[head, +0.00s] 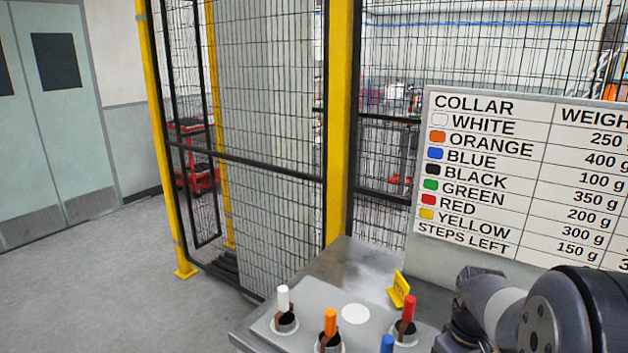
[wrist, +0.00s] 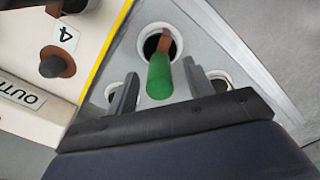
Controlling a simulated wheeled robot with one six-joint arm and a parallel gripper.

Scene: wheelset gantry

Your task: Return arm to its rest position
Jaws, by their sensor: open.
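My gripper (wrist: 163,78) shows in the wrist view with its two dark fingers apart. A green-collared piece (wrist: 158,77) stands between and just beyond the fingers, at a round white-rimmed hole. There is a gap on each side of it, so it is not gripped. In the head view my arm reaches in from the lower right, and the gripper itself is out of frame. Pieces with white (head: 283,298), orange (head: 330,322), blue (head: 387,344) and red (head: 408,308) collars stand at the front of the bench.
A sign board (head: 520,180) listing collars and weights stands behind my arm. A small yellow marker (head: 399,288) is on the bench (head: 345,262). A yellow post (head: 340,120) and mesh fence stand behind. A board labelled 4 (wrist: 85,22) lies left in the wrist view. Floor at left is clear.

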